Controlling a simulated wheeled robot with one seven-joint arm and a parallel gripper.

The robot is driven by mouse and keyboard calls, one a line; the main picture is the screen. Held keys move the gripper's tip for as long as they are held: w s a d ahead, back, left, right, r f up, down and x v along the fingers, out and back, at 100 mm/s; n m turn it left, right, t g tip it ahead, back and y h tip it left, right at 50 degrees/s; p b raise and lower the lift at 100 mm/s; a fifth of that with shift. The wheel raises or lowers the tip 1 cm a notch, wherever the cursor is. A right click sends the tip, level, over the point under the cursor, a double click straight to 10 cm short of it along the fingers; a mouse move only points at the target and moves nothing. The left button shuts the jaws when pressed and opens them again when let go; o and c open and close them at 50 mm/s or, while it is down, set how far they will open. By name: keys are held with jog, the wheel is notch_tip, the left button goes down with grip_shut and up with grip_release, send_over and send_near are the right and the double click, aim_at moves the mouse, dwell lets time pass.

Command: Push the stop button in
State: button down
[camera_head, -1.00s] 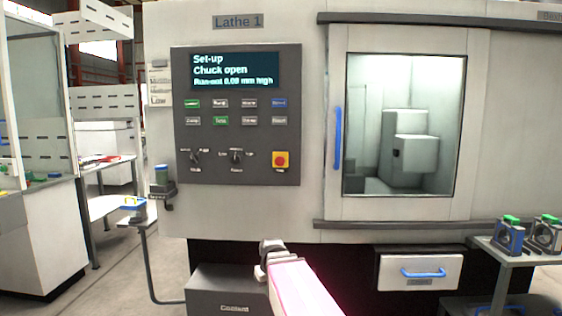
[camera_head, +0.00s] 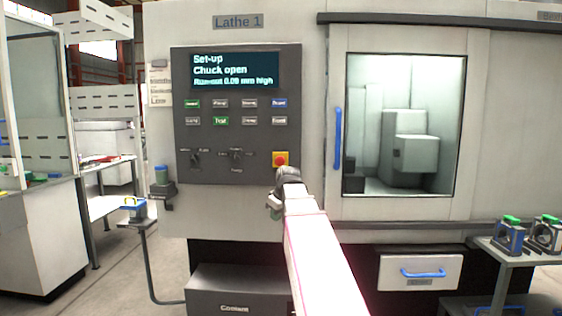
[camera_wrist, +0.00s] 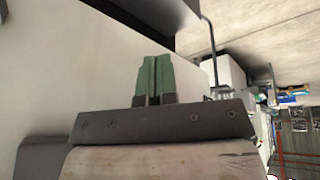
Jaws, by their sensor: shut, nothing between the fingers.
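The stop button (camera_head: 280,158) is a red knob on a yellow square plate at the lower right of the dark control panel (camera_head: 228,140) of Lathe 1. In the head view my gripper (camera_head: 278,200) is just below the button and the panel's lower edge; its fingertips are hard to make out there. I cannot tell whether it touches the panel. In the wrist view my gripper (camera_wrist: 154,78) shows two green fingers closed together with nothing between them. The button does not show in the wrist view.
The lathe door window (camera_head: 400,125) with its blue handle (camera_head: 337,138) is right of the panel. Two rotary switches (camera_head: 195,160) are left of the button. A drawer (camera_head: 420,272) and a side table (camera_head: 515,255) with parts stand at the lower right.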

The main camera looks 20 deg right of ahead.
aim_at(281, 159)
jog(key=s+d+r+n+t, duration=0.1)
jog(key=d+r+n, duration=0.1)
jog(key=r, duration=1.2)
jog(key=s+d+r+n+t, duration=0.1)
jog(key=s+d+r+n, duration=0.1)
jog(key=r, duration=1.1)
jog(key=shift+d+r+n+t+y, duration=0.2)
jog(key=shift+r+n+t+y, duration=0.15)
jog(key=shift+n, duration=0.45)
jog(key=shift+f, duration=0.1)
jog(key=x, duration=0.3)
jog(key=w+x, duration=0.1)
jog(key=x, duration=0.3)
jog(key=w+d+r+x, duration=0.1)
jog(key=x, duration=0.3)
jog(key=shift+d, duration=0.1)
jog(key=shift+w+d, duration=0.2)
jog(key=shift+w, duration=0.45)
